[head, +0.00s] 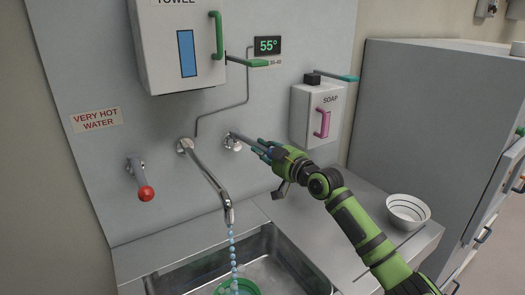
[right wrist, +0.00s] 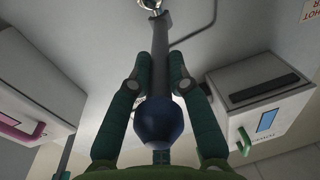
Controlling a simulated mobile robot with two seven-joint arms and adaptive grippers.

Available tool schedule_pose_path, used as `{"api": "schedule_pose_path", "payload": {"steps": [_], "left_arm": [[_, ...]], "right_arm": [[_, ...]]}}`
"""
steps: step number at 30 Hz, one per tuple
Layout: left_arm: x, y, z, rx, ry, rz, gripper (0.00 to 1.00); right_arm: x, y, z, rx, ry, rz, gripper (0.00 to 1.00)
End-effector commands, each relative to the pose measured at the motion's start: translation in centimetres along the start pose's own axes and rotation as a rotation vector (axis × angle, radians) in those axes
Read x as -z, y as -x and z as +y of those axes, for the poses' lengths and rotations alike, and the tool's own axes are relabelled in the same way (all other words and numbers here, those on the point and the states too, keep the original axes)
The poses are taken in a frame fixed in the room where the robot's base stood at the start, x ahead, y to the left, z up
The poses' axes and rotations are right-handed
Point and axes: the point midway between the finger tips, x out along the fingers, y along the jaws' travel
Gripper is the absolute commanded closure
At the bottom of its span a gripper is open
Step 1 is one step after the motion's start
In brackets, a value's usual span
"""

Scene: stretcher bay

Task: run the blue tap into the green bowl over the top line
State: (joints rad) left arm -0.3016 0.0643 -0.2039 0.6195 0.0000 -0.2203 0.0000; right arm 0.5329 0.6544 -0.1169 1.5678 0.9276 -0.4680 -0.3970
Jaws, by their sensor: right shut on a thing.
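My right gripper (head: 264,149) is shut on the lever of the blue tap (head: 237,139) on the wall. In the right wrist view its fingers (right wrist: 159,80) close on the grey lever, just beyond the round blue knob (right wrist: 161,122). The gripper hides the knob in the head view. Blue drops of water (head: 233,248) fall from the spout (head: 228,208) into the green bowl (head: 222,289) in the sink. Only part of the bowl shows at the bottom edge, and its lines and water level cannot be read. My left gripper is out of view.
A red-knobbed tap (head: 146,193) is at the left under a "very hot water" sign (head: 97,119). A display (head: 267,45) reads 55°. A towel box (head: 160,50) and soap box (head: 303,108) hang on the wall. A white lined bowl (head: 407,207) stands on the counter at the right.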

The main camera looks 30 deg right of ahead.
Motion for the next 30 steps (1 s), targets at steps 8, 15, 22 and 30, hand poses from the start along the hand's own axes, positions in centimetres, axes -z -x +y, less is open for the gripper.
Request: {"api": "schedule_pose_path", "payload": {"steps": [8, 15, 22, 30], "left_arm": [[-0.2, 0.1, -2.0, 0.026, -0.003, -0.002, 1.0], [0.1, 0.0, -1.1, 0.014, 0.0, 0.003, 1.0], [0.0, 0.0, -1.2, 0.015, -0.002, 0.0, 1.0], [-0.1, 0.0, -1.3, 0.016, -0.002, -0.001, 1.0]], "right_arm": [[0.1, 0.0, -0.1, 0.002, 0.001, 0.002, 0.56], [0.0, 0.3, -0.1, 0.002, 0.002, 0.0, 0.56], [-0.1, 3.4, -0.1, 0.002, 0.005, -0.002, 0.56], [-0.1, 8.5, -0.2, 0.003, 0.004, -0.003, 0.56]]}}
